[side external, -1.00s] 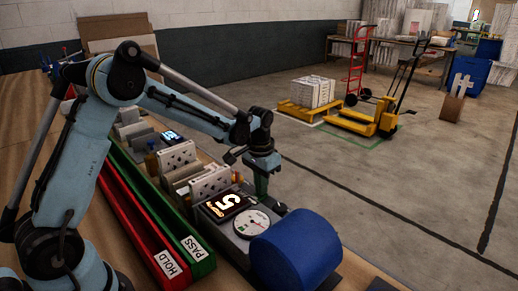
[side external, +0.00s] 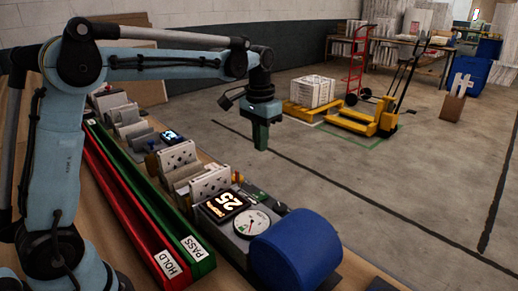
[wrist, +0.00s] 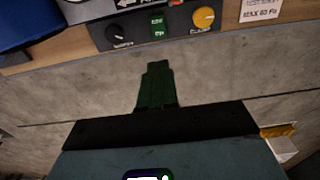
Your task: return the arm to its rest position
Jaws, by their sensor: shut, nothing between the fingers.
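My gripper (side external: 261,145) hangs from the blue arm on the right side of the bench, raised above it and pointing down. Its green fingers are shut with nothing between them. In the wrist view the shut green fingers (wrist: 156,85) show over grey floor, near the bench edge. No task object is held.
On the bench stand a green PASS tray (side external: 190,238), a red HOLD tray (side external: 158,251), a round gauge (side external: 251,223), a lit display (side external: 225,205) and a blue cylinder (side external: 296,250). A control panel (wrist: 158,27) lies beyond the fingers. Open floor lies to the right.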

